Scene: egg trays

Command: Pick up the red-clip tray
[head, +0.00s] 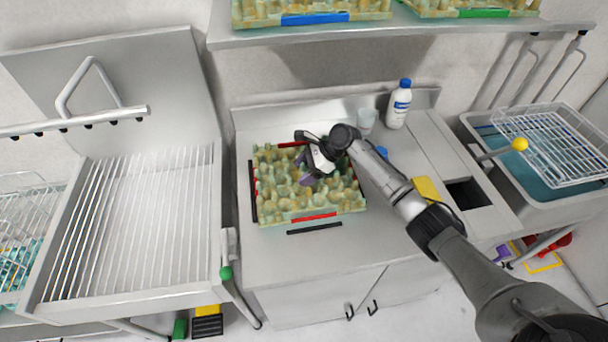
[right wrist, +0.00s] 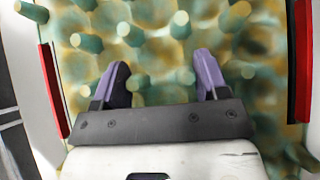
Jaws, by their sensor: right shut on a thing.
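The red-clip tray (head: 275,201) is a yellow-green egg tray with many pegs, lying on the steel counter. One red clip (head: 313,217) shows on its front edge and another (head: 292,144) on its back edge. My right gripper (head: 306,179) is over the middle of the tray, its purple fingers down among the pegs. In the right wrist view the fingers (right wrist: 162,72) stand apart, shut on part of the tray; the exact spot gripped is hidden. Red clips show at both sides there, the left one (right wrist: 53,90) clearly. My left gripper is not in view.
Black corner marks (head: 314,229) lie around the tray. Trays with a blue clip (head: 314,18) and a green clip (head: 483,13) sit on the shelf above. A slatted rack (head: 135,220) is left.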

